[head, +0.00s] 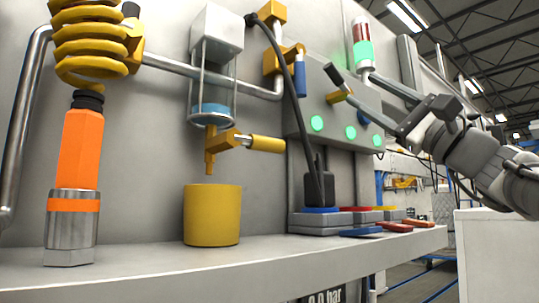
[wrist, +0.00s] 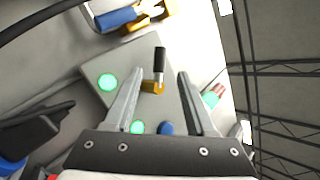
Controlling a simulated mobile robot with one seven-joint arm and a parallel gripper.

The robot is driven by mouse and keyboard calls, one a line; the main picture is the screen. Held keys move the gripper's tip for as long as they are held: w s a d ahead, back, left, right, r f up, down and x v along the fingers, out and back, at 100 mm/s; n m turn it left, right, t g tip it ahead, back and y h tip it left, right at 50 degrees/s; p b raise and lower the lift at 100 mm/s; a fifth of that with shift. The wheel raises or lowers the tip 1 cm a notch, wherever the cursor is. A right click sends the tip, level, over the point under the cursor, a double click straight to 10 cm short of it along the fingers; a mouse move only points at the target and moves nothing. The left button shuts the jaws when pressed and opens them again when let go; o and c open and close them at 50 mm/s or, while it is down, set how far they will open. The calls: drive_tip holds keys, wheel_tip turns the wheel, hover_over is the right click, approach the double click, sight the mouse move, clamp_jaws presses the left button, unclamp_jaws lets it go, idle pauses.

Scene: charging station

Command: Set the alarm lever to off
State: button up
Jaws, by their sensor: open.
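The alarm lever is a black handle (head: 339,77) on a yellow base (head: 336,97), on the sloped grey control panel (head: 305,90). In the wrist view the black handle (wrist: 160,60) points up the picture from its yellow base (wrist: 152,87). My gripper (head: 360,86) reaches in from the right, its fingers apart and pointing at the lever. In the wrist view the lever shows between the two open fingertips (wrist: 161,71). I cannot tell whether a finger touches it.
Green lit buttons (head: 350,132) and a blue one sit on the panel. A signal lamp (head: 363,45), red above lit green, stands behind my fingers. A blue-handled yellow valve (head: 299,75) is left of the lever. A black cable (head: 295,90) hangs in front of the panel.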

sight(337, 74)
drive_tip(key=p+x, duration=0.3)
drive_tip(key=x, duration=0.6)
drive_tip(key=shift+a+r+p, duration=0.15)
drive_tip(key=shift+p, duration=0.15)
clamp_jaws()
idle(0.9)
